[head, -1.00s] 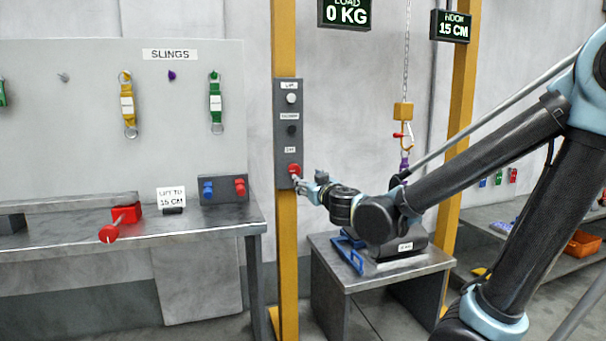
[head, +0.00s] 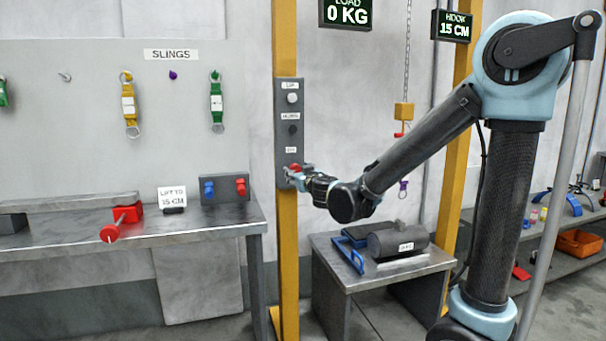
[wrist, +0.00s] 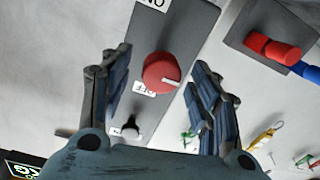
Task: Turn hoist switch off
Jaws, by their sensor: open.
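The hoist switch is a red round knob on the dark grey control box (head: 290,137) on the yellow post. In the wrist view the red knob (wrist: 161,72) shows a white line that points right and slightly down in the picture. A white OFF label (wrist: 143,90) lies beside it, and an ON label (wrist: 153,3) is partly cut off at the top. My gripper (head: 297,178) is at the box's lower end and partly covers the knob in the head view. My gripper (wrist: 160,75) is open, one finger on each side of the knob; contact cannot be told.
White (head: 292,98) and black (head: 293,129) buttons sit above the knob. A dark cylinder (head: 398,240) lies on a small table below my arm. The displays read 0 KG (head: 345,13) and 15 CM (head: 453,26). A bench (head: 150,245) stands left.

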